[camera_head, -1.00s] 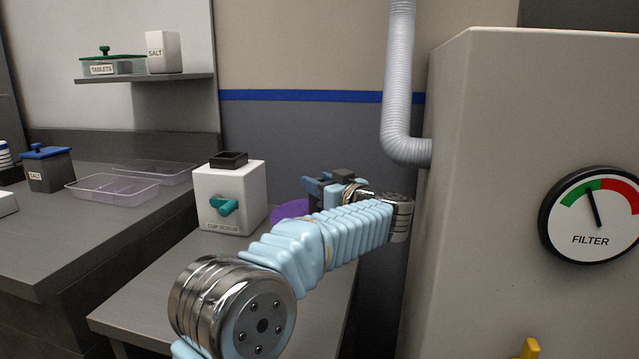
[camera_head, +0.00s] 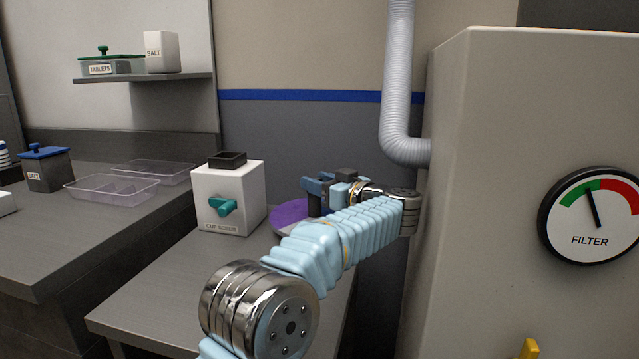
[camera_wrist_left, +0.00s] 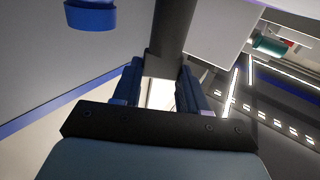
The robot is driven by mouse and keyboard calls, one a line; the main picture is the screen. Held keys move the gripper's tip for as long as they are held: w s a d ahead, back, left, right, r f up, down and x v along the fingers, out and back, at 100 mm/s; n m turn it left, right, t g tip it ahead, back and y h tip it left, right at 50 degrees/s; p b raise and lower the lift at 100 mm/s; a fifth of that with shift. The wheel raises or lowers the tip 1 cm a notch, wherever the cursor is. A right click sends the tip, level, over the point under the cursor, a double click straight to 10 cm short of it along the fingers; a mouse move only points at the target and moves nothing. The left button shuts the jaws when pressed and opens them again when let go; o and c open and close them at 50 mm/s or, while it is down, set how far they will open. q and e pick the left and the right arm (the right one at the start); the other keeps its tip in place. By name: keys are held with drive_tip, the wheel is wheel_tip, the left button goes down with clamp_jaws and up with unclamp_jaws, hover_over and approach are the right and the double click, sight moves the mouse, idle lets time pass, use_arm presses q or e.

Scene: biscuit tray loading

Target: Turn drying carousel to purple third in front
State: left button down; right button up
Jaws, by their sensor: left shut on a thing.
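The drying carousel (camera_head: 286,214) stands on the low bench behind my left arm. Its purple part shows at the left, with a thin paler strip at its front edge; my arm hides most of the rest. My left gripper (camera_head: 318,190) is above the carousel and shut on a dark upright part of it. In the left wrist view the two blue fingers of the gripper (camera_wrist_left: 158,88) close around the lower end of a dark post (camera_wrist_left: 175,28). I cannot tell which third faces front. My right gripper is not in view.
A white cup scrub box (camera_head: 242,188) with a green knob stands just left of the carousel. A tall beige cabinet (camera_head: 480,150) with a filter dial is close on the right. Clear trays (camera_head: 112,198) lie on the left counter. The low bench's front (camera_head: 165,290) is clear.

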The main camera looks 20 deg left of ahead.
use_arm(q)
drive_tip(key=c, duration=0.6)
unclamp_jaws()
